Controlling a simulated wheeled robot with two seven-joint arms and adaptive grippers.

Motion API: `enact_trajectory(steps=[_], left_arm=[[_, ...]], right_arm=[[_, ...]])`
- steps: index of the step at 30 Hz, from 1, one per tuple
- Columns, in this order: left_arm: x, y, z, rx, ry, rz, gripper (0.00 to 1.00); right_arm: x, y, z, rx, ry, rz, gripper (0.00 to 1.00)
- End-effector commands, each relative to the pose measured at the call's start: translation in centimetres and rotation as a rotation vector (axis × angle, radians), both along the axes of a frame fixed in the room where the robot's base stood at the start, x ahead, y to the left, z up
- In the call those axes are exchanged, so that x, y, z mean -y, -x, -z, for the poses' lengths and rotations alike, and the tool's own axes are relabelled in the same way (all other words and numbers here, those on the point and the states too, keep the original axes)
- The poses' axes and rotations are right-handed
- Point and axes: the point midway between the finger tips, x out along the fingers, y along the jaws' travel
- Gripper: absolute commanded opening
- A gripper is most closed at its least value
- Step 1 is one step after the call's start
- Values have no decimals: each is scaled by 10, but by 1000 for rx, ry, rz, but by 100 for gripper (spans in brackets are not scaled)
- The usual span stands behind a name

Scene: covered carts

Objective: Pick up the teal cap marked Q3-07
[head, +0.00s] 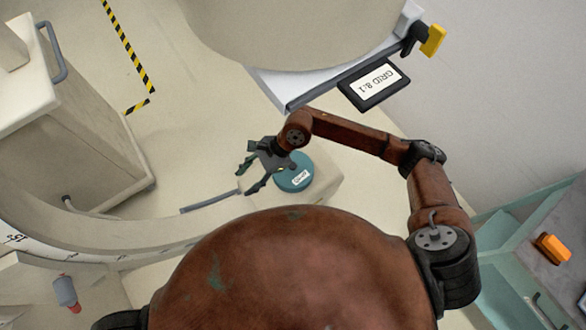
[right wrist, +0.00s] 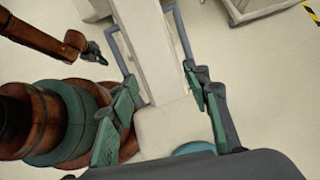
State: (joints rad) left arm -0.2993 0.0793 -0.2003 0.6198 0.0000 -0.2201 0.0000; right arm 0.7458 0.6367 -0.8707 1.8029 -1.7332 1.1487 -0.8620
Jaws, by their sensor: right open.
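The teal cap (head: 294,181) is a round disc with a small white label, too small to read surely. It lies on a cream block (head: 325,186) in the middle of the head view. My right gripper (head: 243,182) is open and empty, its fingers pointing left, past the cap's left side; the wrist is over the cap's upper left edge. In the right wrist view, the open fingers (right wrist: 160,76) reach over the cream block, and only a strip of the cap (right wrist: 195,149) shows behind the gripper body. My left gripper (right wrist: 95,53) is small there, its jaws unclear.
A cream cart with a grey handle (head: 52,52) stands at the upper left. A dark sign reading GRID 8:1 (head: 374,84) is at the upper right. Striped tape (head: 128,45) marks the floor.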

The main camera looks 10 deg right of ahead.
Motion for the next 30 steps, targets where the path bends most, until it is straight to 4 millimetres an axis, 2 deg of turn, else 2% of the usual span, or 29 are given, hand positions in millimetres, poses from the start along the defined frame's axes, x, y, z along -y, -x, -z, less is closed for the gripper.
enact_trajectory(steps=[1, 3, 6, 10, 13, 23, 30], left_arm=[[0, 0, 0, 0, 0, 0, 0], [0, 0, 0, 0, 0, 0, 0], [0, 0, 0, 0, 0, 0, 0], [0, 0, 0, 0, 0, 0, 0], [0, 0, 1, -1, 0, 0, 0], [0, 1, 3, -2, 0, -1, 0], [0, 3, 7, -4, -1, 0, 0]], right_arm=[[31, -17, 19, 62, 147, -52, 44], [74, -36, 39, 124, 332, -113, 44], [125, -59, 50, 173, 531, -165, 44], [161, -75, 53, 198, 666, -193, 44], [169, -78, 61, 200, 696, -200, 44], [166, -77, 90, 198, 693, -199, 44], [162, -76, 125, 196, 693, -197, 44]])
